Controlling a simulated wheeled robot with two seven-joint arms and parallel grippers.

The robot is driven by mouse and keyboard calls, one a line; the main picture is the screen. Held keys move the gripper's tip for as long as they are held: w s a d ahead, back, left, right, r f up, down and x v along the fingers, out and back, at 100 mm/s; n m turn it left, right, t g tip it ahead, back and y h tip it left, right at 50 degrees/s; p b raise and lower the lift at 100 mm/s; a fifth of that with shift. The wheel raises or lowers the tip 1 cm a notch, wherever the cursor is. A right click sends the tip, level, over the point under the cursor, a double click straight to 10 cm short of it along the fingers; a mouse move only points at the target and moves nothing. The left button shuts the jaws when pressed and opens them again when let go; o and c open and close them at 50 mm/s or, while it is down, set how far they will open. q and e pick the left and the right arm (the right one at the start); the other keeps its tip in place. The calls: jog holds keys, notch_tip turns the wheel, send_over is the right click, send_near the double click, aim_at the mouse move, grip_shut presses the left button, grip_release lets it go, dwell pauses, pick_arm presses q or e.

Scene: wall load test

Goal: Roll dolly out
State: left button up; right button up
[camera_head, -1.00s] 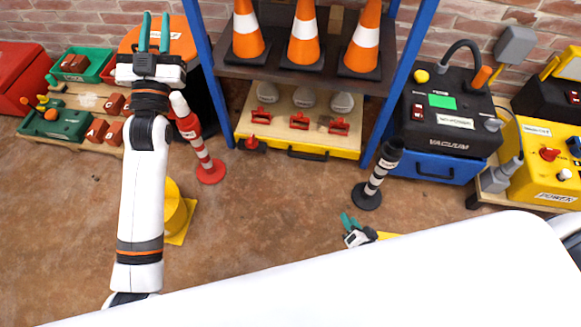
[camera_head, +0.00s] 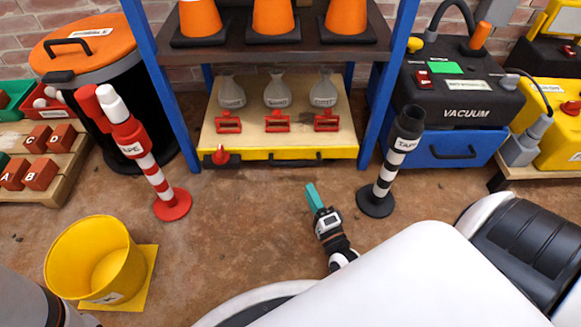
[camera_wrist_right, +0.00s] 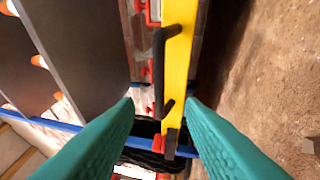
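The dolly (camera_head: 280,141) is a low wooden platform with a yellow front edge, under the blue-framed shelf between its legs. A long black handle (camera_head: 297,158) runs along its front, and a red knob (camera_head: 221,156) sits at its front left corner. Three grey sacks and red clamps are on top. My right gripper (camera_head: 313,190) has teal fingers and is just in front of the dolly, right of its middle. In the right wrist view the fingers are apart and empty, with the handle (camera_wrist_right: 158,75) ahead between them, not touched. My left gripper is out of view.
A red-and-white post (camera_head: 150,165) stands left of the dolly, a black-and-white post (camera_head: 389,165) right. A yellow bucket (camera_head: 95,262) is at lower left. Traffic cones (camera_head: 274,15) stand on the shelf above. The floor before the dolly is mostly clear.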

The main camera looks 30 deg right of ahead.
aim_at(296, 162)
jog(key=shift+b+x, duration=2.15)
jog(key=shift+x, duration=3.3)
jog(key=shift+c, duration=0.4)
grip_shut()
